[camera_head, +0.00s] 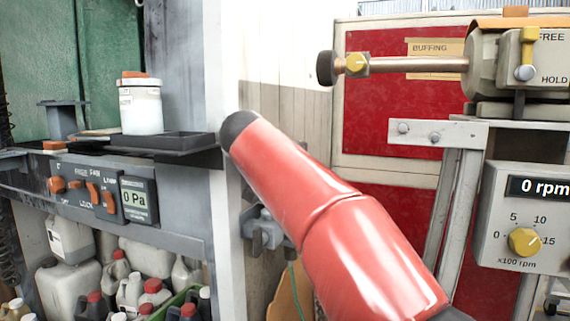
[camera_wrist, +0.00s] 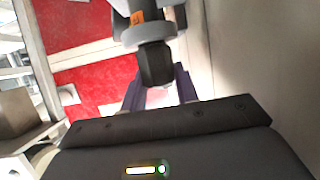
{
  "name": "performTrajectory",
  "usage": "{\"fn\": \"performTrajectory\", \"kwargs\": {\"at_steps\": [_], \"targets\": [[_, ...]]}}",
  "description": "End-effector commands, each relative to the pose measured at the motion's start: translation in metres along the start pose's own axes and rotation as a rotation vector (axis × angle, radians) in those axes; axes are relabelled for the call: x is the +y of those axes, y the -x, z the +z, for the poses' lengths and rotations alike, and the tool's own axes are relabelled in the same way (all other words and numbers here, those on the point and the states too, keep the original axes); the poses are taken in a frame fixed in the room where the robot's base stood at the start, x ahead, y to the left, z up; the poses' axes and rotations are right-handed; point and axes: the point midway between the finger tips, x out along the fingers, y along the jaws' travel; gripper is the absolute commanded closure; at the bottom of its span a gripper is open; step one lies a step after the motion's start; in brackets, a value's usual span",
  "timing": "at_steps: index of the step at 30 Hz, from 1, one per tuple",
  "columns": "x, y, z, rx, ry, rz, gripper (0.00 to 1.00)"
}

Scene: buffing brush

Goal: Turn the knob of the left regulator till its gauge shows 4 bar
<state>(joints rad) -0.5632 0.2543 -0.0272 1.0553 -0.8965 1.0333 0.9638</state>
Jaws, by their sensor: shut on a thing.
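In the wrist view, a dark faceted knob (camera_wrist: 155,68) sits under a grey regulator body (camera_wrist: 150,30) with an orange mark. My gripper (camera_wrist: 160,78) has its two dark fingers on either side of the knob and is shut on it. In the head view, my red arm reaches toward the wall and hides my gripper. A grey fitting (camera_head: 262,232) shows partly behind the arm, with a green line hanging below. I cannot tell which regulator this is. No gauge face with a readable pressure is in view.
A shelf with a white jar (camera_head: 141,106) and a control panel (camera_head: 138,200) reading 0 Pa stands at left, above several bottles. A buffing machine (camera_head: 495,65) and a speed box (camera_head: 525,225) reading 0 rpm stand at right, before a red panel (camera_head: 385,110).

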Motion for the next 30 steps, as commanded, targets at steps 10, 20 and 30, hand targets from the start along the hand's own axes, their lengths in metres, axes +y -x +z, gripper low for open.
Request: {"fn": "performTrajectory", "kwargs": {"at_steps": [10, 20, 30], "targets": [[-0.001, -0.001, 0.002, -0.005, 0.001, 0.001, 0.66], [0.000, 0.000, 0.001, -0.002, 0.001, 0.000, 0.48], [-0.001, 0.033, 0.001, 0.000, 0.000, -0.003, 0.48]]}}
